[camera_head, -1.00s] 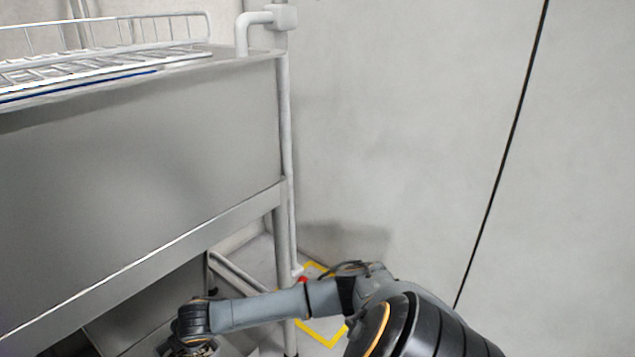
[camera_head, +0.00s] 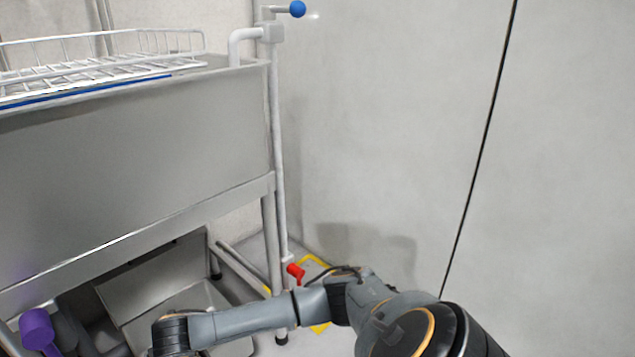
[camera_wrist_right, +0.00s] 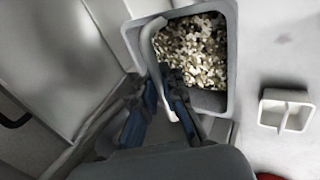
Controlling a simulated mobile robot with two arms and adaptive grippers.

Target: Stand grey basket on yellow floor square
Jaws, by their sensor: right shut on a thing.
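The grey basket (camera_wrist_right: 232,60) shows in the right wrist view, holding many small white and brown pieces. My right gripper (camera_wrist_right: 165,75) is shut on the basket's pale handle (camera_wrist_right: 149,48) at the basket's left side. In the head view my right arm reaches left across the floor, and its gripper and the basket are hidden or below the picture. The yellow floor square (camera_head: 317,260) is an outline on the floor by the wall. My right arm covers much of it. My left gripper is not in view.
A steel sink stand (camera_head: 130,160) fills the left, with a white wire rack (camera_head: 110,65) on top. A pipe with a red valve (camera_head: 296,272) stands beside the square. A purple object (camera_head: 37,330) is lower left. A white two-part tray (camera_wrist_right: 285,110) lies right of the basket.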

